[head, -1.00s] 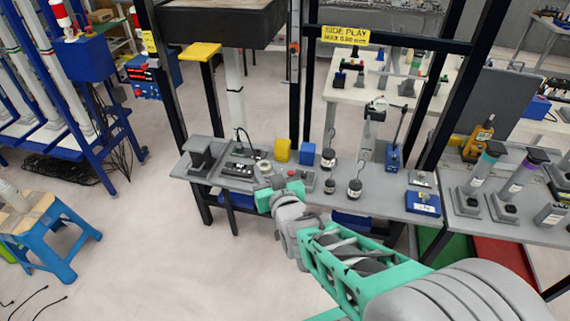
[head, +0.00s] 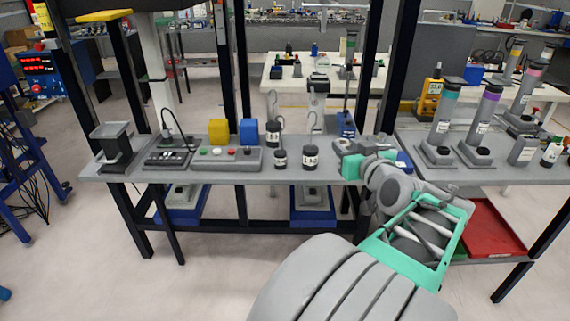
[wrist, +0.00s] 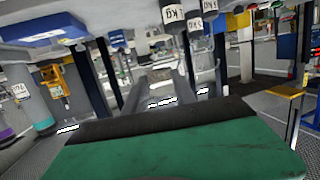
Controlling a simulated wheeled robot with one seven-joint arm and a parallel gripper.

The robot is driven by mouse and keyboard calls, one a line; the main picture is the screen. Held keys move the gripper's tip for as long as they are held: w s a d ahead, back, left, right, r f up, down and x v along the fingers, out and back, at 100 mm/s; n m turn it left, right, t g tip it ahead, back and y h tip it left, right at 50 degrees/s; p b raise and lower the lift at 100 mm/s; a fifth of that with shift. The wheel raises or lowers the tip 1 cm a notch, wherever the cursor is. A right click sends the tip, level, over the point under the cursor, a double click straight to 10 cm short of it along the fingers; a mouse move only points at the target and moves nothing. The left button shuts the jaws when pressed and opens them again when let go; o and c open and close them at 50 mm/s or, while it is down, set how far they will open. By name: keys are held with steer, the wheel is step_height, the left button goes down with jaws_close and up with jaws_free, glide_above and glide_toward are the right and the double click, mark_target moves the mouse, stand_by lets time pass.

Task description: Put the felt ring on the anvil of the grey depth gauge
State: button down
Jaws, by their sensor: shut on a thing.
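My gripper (head: 345,146) is over the right part of the grey bench, right of the black weights. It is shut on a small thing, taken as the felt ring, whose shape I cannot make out. Its grey fingers (wrist: 165,92) show in the wrist view above a green and black block that fills the lower picture. Column gauges with a teal band (head: 445,118) and a purple band (head: 487,118) stand on the right bench. I cannot tell which is the grey depth gauge.
Black weights (head: 311,152) stand left of my gripper; such weights also hang into the wrist view's top (wrist: 172,15). A button panel (head: 228,158), yellow block (head: 218,131) and blue block (head: 248,132) are further left. Dark frame posts (head: 397,80) rise behind.

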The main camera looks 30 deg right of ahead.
steer(key=w+d+f, duration=0.4)
steer(key=w+d, duration=0.1)
steer(key=w, duration=0.3)
steer(key=b, duration=0.2)
glide_above(332, 164)
steer(key=f, duration=0.5)
steer(key=shift+s+a+f, duration=0.15)
steer(key=shift+s+f, duration=0.05)
steer(key=shift+w+f, duration=0.2)
steer(key=shift+f, duration=1.55)
steer(key=shift+f+b, duration=0.2)
steer(key=shift+b, duration=0.15)
steer(key=c, duration=1)
jaws_free()
steer(key=shift+r, duration=0.1)
